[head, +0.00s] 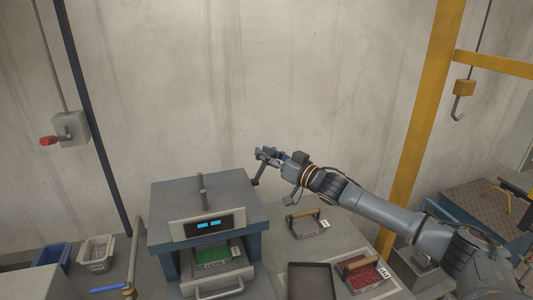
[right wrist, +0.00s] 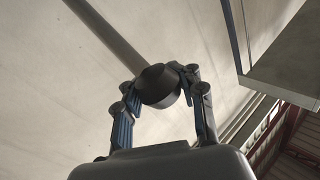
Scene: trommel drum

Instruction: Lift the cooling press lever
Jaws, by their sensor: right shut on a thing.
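The cooling press is likely the grey and blue machine (head: 205,205) with a lit blue display, at the lower middle of the head view. Its dark lever (head: 257,176) rises from behind the press's right side, tilted up towards my right gripper (head: 268,154). In the right wrist view my right gripper (right wrist: 160,90) is shut on the lever's black knob (right wrist: 158,85), and the grey bar runs off to the upper left. The lever's base is hidden behind the press. My left gripper is not in view.
Right of the press, a wooden-handled tray (head: 305,224), a dark empty tray (head: 310,281) and a tray of red pieces (head: 365,275) rest on the grey bench. Blue (head: 52,257) and grey (head: 96,252) bins stand left. A yellow post (head: 420,120) rises at right.

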